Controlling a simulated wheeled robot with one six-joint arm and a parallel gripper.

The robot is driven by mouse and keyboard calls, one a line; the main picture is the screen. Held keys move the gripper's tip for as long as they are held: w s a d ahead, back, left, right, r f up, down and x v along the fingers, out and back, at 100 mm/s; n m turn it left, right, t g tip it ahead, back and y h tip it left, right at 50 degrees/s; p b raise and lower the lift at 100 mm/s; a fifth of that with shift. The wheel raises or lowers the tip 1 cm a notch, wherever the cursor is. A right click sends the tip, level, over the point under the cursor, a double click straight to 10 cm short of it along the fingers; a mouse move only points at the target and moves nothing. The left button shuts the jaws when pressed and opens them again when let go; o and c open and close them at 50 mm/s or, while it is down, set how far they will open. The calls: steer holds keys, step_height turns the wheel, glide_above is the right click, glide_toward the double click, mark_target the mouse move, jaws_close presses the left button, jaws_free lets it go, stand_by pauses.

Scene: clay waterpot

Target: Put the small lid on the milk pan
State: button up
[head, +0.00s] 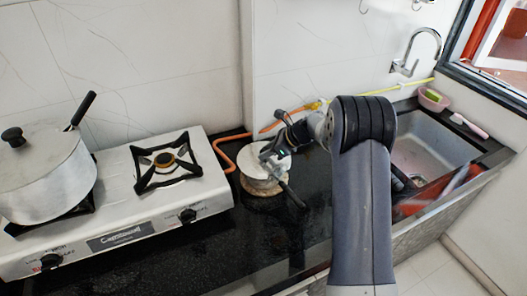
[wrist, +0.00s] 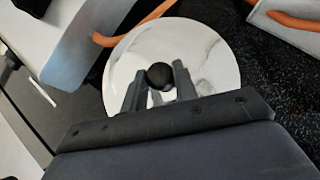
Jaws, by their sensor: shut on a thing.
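The small lid (wrist: 205,55) is a shiny pale disc with a round black knob (wrist: 158,75) in the wrist view. My gripper (wrist: 157,84) has its two fingers on either side of the knob and is shut on it. In the head view my gripper (head: 269,155) is over the milk pan (head: 262,185), a small pale pan on the black counter. Its dark handle (head: 294,197) points to the front right. The lid hides the pan in the wrist view.
A white gas stove (head: 115,226) stands left, with a large lidded pot (head: 52,190) and an empty burner (head: 164,160). An orange hose (head: 224,154) runs behind the pan. The sink (head: 432,145) is at right. The counter in front of the pan is clear.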

steer(key=shift+s+f, duration=0.1)
steer(key=shift+f, duration=0.2)
steer(key=o, duration=1.1)
steer(key=b+v, duration=0.1)
steer(key=v, duration=1)
steer(key=shift+a+r+b, duration=0.15)
steer(key=shift+b, duration=0.15)
steer(key=p+x, duration=0.1)
steer(key=x, duration=1)
steer(key=shift+p, duration=0.4)
steer(key=shift+r, duration=0.15)
steer(key=shift+f, duration=0.2)
